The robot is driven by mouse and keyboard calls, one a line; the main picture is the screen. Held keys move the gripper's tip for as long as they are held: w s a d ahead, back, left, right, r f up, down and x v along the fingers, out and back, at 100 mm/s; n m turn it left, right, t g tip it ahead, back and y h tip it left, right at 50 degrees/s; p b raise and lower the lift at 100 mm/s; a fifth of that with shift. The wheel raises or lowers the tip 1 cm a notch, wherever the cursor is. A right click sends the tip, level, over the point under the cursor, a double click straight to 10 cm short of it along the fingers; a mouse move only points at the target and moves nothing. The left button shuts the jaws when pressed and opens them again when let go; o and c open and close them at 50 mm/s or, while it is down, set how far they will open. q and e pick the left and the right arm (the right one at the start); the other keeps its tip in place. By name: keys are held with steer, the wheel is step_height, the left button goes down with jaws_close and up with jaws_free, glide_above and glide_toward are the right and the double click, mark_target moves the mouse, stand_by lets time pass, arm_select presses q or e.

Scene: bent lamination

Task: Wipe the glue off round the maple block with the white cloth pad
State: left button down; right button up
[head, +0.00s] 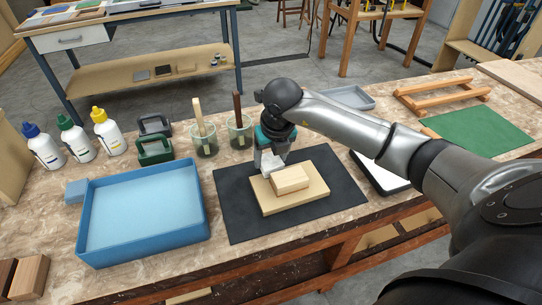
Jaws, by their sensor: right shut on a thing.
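The maple block (290,178) is a pale wood block lying on a wider, flat light-wood board (287,205), which rests on a dark mat (236,221). My right gripper (271,164) points down at the back left of the block. It is shut on the white cloth pad (270,168), which is held low beside the block, over the board's back left part. I cannot tell whether the pad touches the board. Glue is too small to make out. My left gripper is not in view.
A blue tray (83,226) stands left of the mat, with a small light-blue block (76,191) beside it. Glue bottles (44,146), green and dark clamps (155,150) and two glass jars (204,143) stand behind. A white-topped flat item (381,174) lies right of the mat.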

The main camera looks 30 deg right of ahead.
steer(key=shift+f, duration=0.3)
steer(key=shift+d, duration=0.2)
steer(key=shift+s+d+r, duration=0.15)
steer(key=shift+s+d, duration=0.05)
steer(key=shift+d, duration=0.45)
steer(key=shift+d, duration=0.15)
steer(key=shift+s+d+b, duration=0.2)
steer(key=shift+d+b, duration=0.2)
steer(key=shift+d, duration=0.3)
steer(key=shift+s+d+f, duration=0.2)
steer(key=shift+d+f, duration=0.05)
steer(key=shift+d, duration=0.5)
steer(key=shift+w+a+r, duration=0.1)
steer(key=shift+w+a, duration=0.1)
steer(key=shift+a, duration=0.7)
